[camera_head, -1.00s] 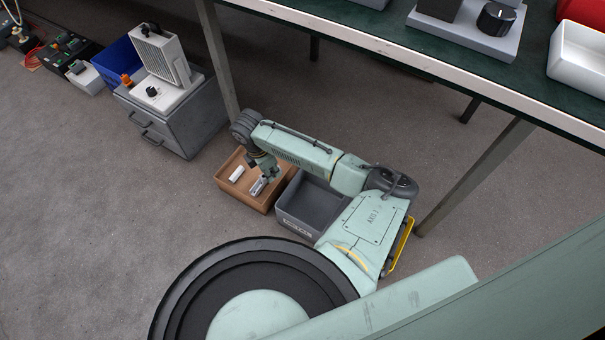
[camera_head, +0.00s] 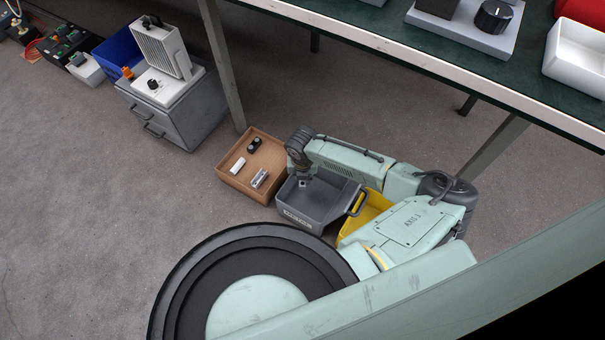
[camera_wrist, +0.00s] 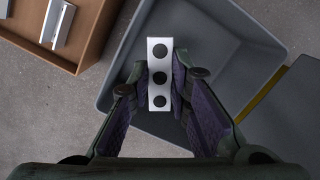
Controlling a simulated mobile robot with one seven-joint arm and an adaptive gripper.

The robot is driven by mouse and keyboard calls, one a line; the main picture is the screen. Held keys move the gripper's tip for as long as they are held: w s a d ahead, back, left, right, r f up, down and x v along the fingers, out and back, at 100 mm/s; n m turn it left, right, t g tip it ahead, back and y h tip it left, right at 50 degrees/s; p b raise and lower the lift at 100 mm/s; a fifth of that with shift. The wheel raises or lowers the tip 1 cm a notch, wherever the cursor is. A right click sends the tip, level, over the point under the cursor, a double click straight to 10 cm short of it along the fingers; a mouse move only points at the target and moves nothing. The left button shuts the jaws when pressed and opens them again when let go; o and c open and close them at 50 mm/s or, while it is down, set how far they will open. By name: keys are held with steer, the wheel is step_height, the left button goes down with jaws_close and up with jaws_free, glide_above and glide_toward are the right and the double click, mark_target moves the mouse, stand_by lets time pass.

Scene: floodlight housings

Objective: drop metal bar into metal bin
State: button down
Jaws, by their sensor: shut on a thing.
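My gripper (camera_wrist: 160,85) is shut on a light metal bar (camera_wrist: 160,64) with three dark round holes along it. The fingers clasp the bar from its left and right sides in the wrist view. A grey bin (camera_wrist: 235,75) lies below the held bar, and its floor shows behind the fingers. In the head view my gripper (camera_head: 304,184) hangs over the left part of the grey bin (camera_head: 318,219), which carries a pale label on its front. The bar is too small there to make out clearly. The bin's floor looks bare where I can see it.
A brown box (camera_head: 232,184) stands left of the grey bin, holding a white block (camera_head: 238,165), a silver piece (camera_head: 260,179) and a black part (camera_head: 254,145). A yellow bin (camera_head: 371,208) is at the right. A table leg (camera_head: 222,70) rises behind the brown box.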

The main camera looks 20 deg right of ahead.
steer(key=b, duration=0.6)
glide_above(303, 195)
steer(key=f, duration=0.7)
steer(key=shift+s+a+f, duration=0.2)
steer(key=shift+s, duration=0.05)
steer(key=shift+f+b, duration=1.2)
steer(key=shift+f, duration=1)
steer(key=c, duration=1.4)
jaws_free()
step_height(303, 195, up, 13)
steer(key=p, duration=1.2)
steer(key=shift+r+p, duration=0.1)
steer(key=shift+p, duration=0.3)
